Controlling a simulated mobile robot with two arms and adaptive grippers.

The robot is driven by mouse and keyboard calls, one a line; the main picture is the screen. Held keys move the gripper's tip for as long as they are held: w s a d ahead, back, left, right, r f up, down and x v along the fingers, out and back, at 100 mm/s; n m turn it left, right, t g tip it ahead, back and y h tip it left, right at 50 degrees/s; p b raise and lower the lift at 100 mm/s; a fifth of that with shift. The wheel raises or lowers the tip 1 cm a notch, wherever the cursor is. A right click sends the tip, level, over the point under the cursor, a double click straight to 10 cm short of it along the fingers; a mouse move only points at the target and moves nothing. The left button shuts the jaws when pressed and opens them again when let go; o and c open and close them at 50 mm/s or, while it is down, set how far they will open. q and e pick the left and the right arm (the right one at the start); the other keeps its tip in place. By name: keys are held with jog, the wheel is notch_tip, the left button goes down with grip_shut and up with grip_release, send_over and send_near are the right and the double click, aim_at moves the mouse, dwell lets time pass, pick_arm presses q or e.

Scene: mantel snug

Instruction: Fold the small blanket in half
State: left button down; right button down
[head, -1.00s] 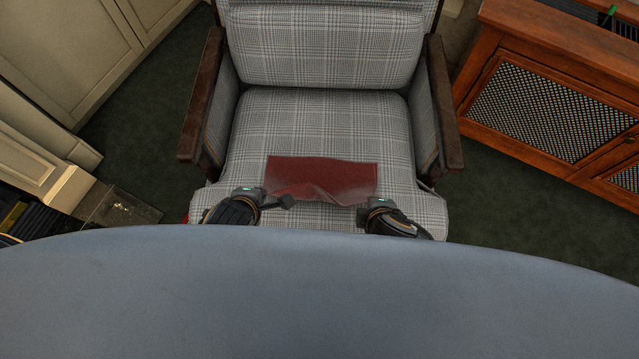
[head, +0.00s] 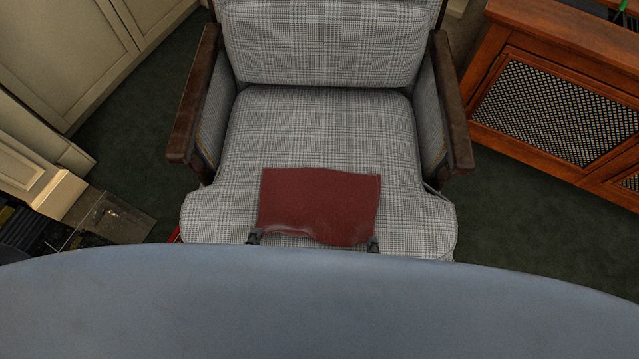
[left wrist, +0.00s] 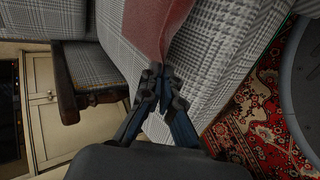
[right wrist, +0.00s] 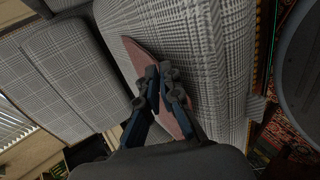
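The small dark red blanket (head: 318,203) lies on the front part of the checked armchair seat (head: 320,125). Its far edge is straight and its near edge sags between my grippers. My left gripper (head: 254,237) is at its near left corner, and my right gripper (head: 373,244) is at its near right corner. In the left wrist view the fingers (left wrist: 160,85) are shut on the blanket (left wrist: 155,28). In the right wrist view the fingers (right wrist: 159,84) are also closed together on the blanket (right wrist: 140,56). The blanket's nearest edge is partly hidden.
The chair's wooden armrests (head: 193,95) and (head: 452,100) stand on both sides of the seat. A wooden cabinet with mesh doors (head: 550,105) is at the right. Pale cupboards (head: 70,55) are at the left. The seat behind the blanket is clear.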

pick_arm(q)
jog(key=c, duration=1.2)
grip_release()
pick_arm(e)
jog(key=c, duration=1.2)
grip_release()
pick_arm(q)
jog(key=s+r, duration=0.1)
jog(key=r, duration=0.2)
jog(key=s+r, duration=0.1)
jog(key=r, duration=0.2)
jog(key=s+r, duration=0.2)
jog(key=r, duration=0.1)
pick_arm(e)
jog(key=s+r, duration=0.1)
jog(key=r, duration=0.2)
jog(key=s+r, duration=0.1)
jog(key=r, duration=0.2)
jog(key=s+r, duration=0.2)
jog(key=r, duration=0.1)
